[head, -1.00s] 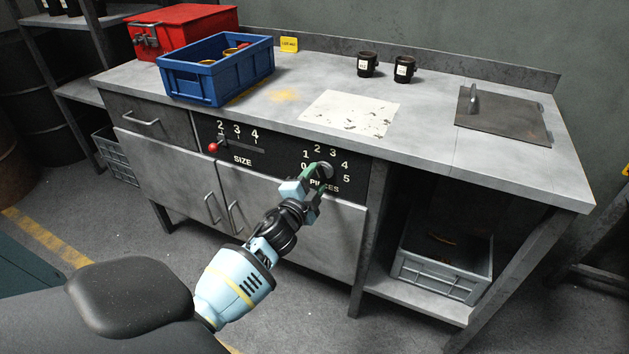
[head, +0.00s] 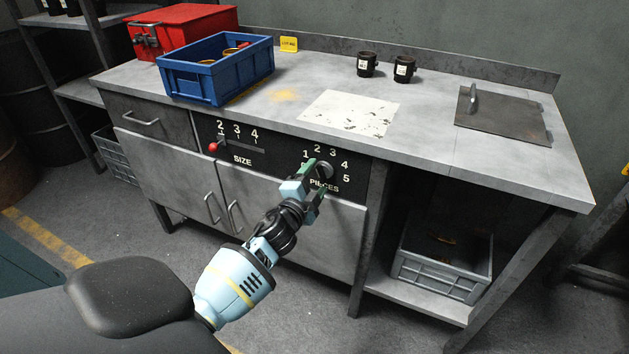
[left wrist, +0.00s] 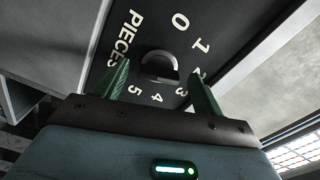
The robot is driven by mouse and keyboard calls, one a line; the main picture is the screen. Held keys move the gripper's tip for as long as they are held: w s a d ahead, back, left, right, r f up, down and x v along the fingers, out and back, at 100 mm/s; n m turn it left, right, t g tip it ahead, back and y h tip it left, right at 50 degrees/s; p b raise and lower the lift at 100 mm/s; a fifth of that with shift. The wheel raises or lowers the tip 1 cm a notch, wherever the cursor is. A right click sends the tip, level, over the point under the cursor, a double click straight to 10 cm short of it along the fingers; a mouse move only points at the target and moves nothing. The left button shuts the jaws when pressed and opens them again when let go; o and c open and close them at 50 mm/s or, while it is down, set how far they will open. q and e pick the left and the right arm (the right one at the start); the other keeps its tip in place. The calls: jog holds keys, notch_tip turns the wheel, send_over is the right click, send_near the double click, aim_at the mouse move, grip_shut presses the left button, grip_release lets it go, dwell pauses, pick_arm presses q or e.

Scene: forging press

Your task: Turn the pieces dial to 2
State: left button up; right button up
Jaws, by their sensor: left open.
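The pieces dial (head: 325,170) is a dark round knob on the black front panel under the worktop, with the numbers 0 to 5 around it and the word PIECES below. My left gripper (head: 318,178) is open in front of it, its green fingers on either side. In the left wrist view the dial (left wrist: 160,66) shows between the two spread fingertips (left wrist: 162,78), with gaps at both sides. The number 2 is partly covered by a finger there. I cannot make out which number the dial points to. My right gripper is not in view.
Left on the same panel is the SIZE slider with a red knob (head: 213,147). Cabinet doors (head: 290,225) lie below. The worktop holds a blue crate (head: 205,82), a red box (head: 190,22) and two dark cups (head: 404,68). A grey crate (head: 443,266) stands on the lower shelf.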

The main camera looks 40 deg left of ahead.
pick_arm(q)
jog(key=v, duration=0.8)
jog(key=shift+p, duration=0.3)
dwell(0.3)
